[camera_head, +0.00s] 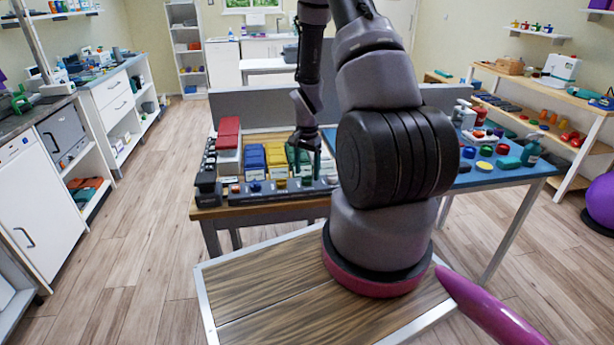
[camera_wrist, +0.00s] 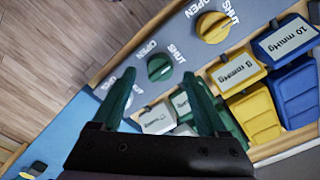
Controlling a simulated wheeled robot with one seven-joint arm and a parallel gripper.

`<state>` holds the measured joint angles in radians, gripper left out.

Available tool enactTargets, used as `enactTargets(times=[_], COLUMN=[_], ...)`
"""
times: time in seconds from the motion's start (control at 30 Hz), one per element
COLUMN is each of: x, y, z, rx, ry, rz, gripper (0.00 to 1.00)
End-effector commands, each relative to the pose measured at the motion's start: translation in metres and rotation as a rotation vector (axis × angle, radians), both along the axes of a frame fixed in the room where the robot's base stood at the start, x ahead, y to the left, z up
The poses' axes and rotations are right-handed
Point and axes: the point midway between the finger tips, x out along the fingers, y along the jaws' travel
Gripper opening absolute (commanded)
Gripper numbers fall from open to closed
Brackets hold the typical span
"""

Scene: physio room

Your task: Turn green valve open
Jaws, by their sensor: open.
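The green valve (camera_wrist: 160,67) is a round knob on a grey panel (camera_wrist: 184,52), with OPEN and SHUT labels beside it. It also shows small on the front panel in the head view (camera_head: 306,182). I cannot tell clearly which label its handle points to. My gripper (camera_wrist: 158,77) is open, its two green fingers spread, with the green valve in line with the gap between their tips. In the head view my gripper (camera_head: 304,168) points down just above the panel by the green valve. I cannot tell whether the fingers touch it.
A yellow valve (camera_wrist: 213,27) sits beside the green one. Blue bags (camera_head: 254,158) and yellow bags (camera_head: 277,158) with pressure labels stand behind the panel. A blue table (camera_head: 470,178) with several small items is at the right. Wooden floor (camera_head: 140,200) is clear at left.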

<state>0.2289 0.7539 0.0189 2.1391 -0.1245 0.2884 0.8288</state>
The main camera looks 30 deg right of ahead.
Motion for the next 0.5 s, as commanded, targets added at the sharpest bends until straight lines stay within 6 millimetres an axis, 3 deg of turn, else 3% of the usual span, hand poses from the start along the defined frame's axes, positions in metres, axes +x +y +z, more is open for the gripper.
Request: enactTargets(times=[0.2,0.5], x=[0.0,0.0], y=[0.0,0.0], z=[-0.021,-0.024], rx=[0.0,0.0], ry=[0.0,0.0], rz=[0.0,0.001], gripper=[0.76,0.76])
